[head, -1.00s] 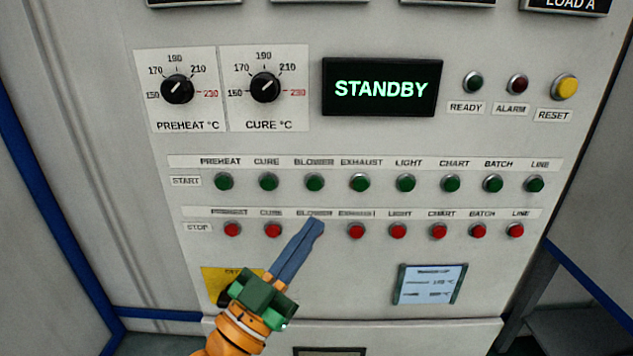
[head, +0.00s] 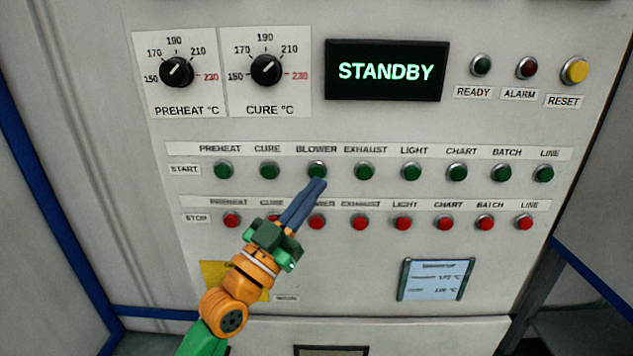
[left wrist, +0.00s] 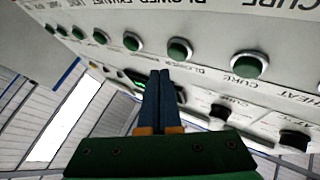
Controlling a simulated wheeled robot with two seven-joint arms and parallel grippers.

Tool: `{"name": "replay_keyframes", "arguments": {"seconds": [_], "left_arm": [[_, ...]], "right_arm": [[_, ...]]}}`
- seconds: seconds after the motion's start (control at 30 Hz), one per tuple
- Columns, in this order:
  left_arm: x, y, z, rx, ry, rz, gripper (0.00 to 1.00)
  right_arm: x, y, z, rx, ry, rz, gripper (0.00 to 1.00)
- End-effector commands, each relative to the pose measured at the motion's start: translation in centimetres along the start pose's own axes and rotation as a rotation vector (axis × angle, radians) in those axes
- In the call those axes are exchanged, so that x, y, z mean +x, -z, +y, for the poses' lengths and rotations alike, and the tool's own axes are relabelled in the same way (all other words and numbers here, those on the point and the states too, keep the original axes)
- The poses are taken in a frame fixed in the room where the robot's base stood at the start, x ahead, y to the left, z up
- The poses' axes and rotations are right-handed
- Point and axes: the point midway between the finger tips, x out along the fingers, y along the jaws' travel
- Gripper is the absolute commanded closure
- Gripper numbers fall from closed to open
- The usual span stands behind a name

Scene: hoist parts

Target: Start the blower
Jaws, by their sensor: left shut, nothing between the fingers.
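The green BLOWER start button (head: 317,169) is third from the left in the START row. The display (head: 387,71) reads STANDBY. My left gripper (head: 318,184) is shut and empty, its blue fingers together. In the head view its tips lie just below the BLOWER start button and overlap its lower edge. In the left wrist view the shut fingertips (left wrist: 160,74) point toward the panel, beside a green button (left wrist: 179,50) that looks like the BLOWER one. I cannot tell whether they touch the panel.
Other green start buttons, such as CURE (head: 269,170) and EXHAUST (head: 364,171), sit close on either side. A row of red stop buttons runs below. Two dials (head: 177,71) are at the upper left, and a yellow RESET button (head: 575,70) at the upper right.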

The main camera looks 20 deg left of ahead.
Motion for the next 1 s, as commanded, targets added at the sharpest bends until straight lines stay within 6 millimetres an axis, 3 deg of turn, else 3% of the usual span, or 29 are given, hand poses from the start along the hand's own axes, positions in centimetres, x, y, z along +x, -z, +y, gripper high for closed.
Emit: {"name": "replay_keyframes", "arguments": {"seconds": [1.0], "left_arm": [[0.67,-0.42,-0.54,0.0,0.001,0.0,1.0]], "right_arm": [[0.48,-0.06,-0.02,0.0,0.0,0.0,0.5]]}}
